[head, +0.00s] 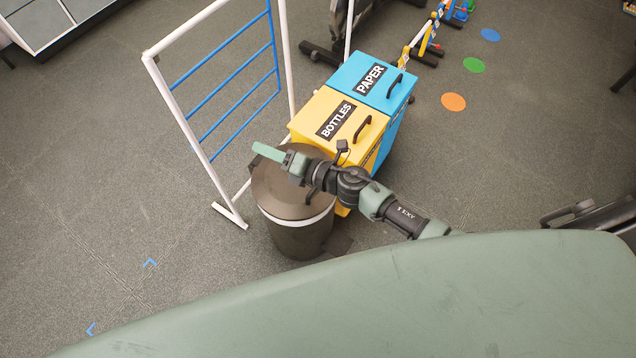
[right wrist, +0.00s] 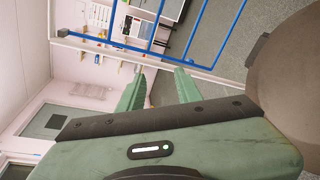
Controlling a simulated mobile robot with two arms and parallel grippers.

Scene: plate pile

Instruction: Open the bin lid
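A round dark bin (head: 298,238) with a light band under its rim stands in the middle of the head view. Its grey-brown lid (head: 278,200) lies flat and closed on top. My right gripper (head: 268,152) reaches over the lid from the right, with its green fingers above the lid's far edge. In the right wrist view the two fingers (right wrist: 160,74) stand apart with nothing between them. The lid (right wrist: 295,70) shows at the right there, beside the gripper, with a small dark tab (right wrist: 257,48) at its edge. My left gripper is not in view.
A yellow BOTTLES bin (head: 320,105) and a blue PAPER bin (head: 350,68), both with closed lids and black handles, stand behind the round bin. A white frame with blue bars (head: 180,120) stands close at its left. The floor farther left is clear.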

